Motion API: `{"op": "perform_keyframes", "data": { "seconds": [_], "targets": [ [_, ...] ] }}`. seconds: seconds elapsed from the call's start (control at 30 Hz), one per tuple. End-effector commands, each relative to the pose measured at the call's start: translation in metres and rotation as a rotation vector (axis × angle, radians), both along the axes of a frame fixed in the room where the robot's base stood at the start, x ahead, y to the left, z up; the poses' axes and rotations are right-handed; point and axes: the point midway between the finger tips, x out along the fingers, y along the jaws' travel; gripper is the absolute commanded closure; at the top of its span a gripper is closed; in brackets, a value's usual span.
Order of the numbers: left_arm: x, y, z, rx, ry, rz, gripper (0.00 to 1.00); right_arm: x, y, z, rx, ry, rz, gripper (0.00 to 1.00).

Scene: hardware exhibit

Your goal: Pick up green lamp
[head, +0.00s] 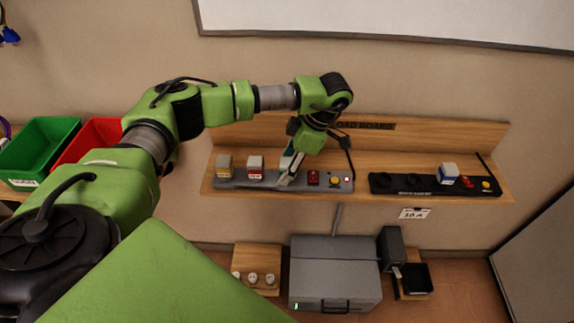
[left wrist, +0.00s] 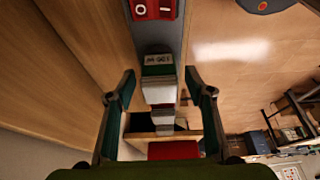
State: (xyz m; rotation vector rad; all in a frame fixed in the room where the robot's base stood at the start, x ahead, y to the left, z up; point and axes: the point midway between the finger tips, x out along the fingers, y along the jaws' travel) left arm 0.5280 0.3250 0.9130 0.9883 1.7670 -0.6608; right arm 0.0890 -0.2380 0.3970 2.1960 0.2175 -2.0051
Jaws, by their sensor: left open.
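My left gripper (head: 289,172) reaches down over the grey strip (head: 345,188) on the wooden load board in the head view. In the left wrist view the gripper (left wrist: 160,76) is open, with one finger on each side of a block with a green top part, a small label and pale sides (left wrist: 158,68). This looks like the green lamp. It still sits on the strip, with visible gaps to the fingers. In the head view the gripper mostly hides it. My right gripper is not in view.
A yellow-and-white lamp (head: 224,165) and a red-and-white lamp (head: 256,166) stand left of the gripper. A red switch (head: 313,178) and yellow button (head: 335,181) are to its right. A blue-and-white lamp (head: 448,172) stands on the black strip (head: 400,186).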

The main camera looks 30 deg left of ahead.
Motion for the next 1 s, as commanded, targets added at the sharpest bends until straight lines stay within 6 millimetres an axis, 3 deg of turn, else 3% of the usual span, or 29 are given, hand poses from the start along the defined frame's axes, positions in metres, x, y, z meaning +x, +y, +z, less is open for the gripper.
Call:
{"op": "perform_keyframes", "data": {
  "seconds": [0.17, 0.33, 0.37, 0.77, 1.0],
  "targets": [
    [0.0, 0.0, -0.001, 0.0, -0.001, 0.0, 0.51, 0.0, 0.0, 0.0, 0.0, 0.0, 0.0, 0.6],
    [0.0, 0.0, 0.0, -0.001, -0.001, 0.0, 0.9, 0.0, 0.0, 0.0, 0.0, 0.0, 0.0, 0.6],
    [0.0, 0.0, 0.0, -0.001, -0.001, 0.0, 0.94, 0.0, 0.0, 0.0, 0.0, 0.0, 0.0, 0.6],
    [0.001, 0.0, 0.003, 0.0, -0.001, 0.0, 0.94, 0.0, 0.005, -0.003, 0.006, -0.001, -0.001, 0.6],
    [0.002, 0.0, 0.029, -0.001, -0.006, -0.002, 0.94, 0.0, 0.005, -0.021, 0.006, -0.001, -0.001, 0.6]
  ]
}}
